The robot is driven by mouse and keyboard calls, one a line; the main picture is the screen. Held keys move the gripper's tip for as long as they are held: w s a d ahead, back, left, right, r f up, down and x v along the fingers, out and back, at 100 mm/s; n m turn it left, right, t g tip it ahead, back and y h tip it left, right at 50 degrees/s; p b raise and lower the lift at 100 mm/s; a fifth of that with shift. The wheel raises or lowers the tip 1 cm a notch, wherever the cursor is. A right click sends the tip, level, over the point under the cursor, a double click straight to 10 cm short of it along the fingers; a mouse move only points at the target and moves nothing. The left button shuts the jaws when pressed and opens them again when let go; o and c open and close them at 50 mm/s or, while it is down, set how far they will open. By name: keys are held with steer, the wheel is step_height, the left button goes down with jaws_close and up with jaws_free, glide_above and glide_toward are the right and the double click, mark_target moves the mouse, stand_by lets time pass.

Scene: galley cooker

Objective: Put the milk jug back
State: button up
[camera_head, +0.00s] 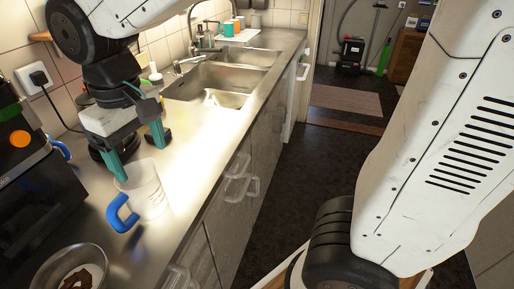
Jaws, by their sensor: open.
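My gripper (139,154) is open and empty, with two teal fingers spread apart, pointing down just behind the jug. The left finger's tip shows at the jug's far rim; I cannot tell whether it touches. The right finger is clear of the jug, beyond it.
A black appliance (35,190) stands at the left, and a metal bowl with brown contents (72,272) at the front left. Steel sinks (215,80) lie farther back. The worktop (195,150) right of the jug is bare up to its edge. Dark floor (300,170) lies beyond.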

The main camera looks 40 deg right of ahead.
steer(key=s+d+m, duration=0.5)
steer(key=s+d, duration=0.9)
steer(key=d, duration=0.4)
steer(key=shift+s+d+t, duration=0.15)
steer(key=shift+d+t, duration=0.2)
steer(key=shift+t, duration=0.05)
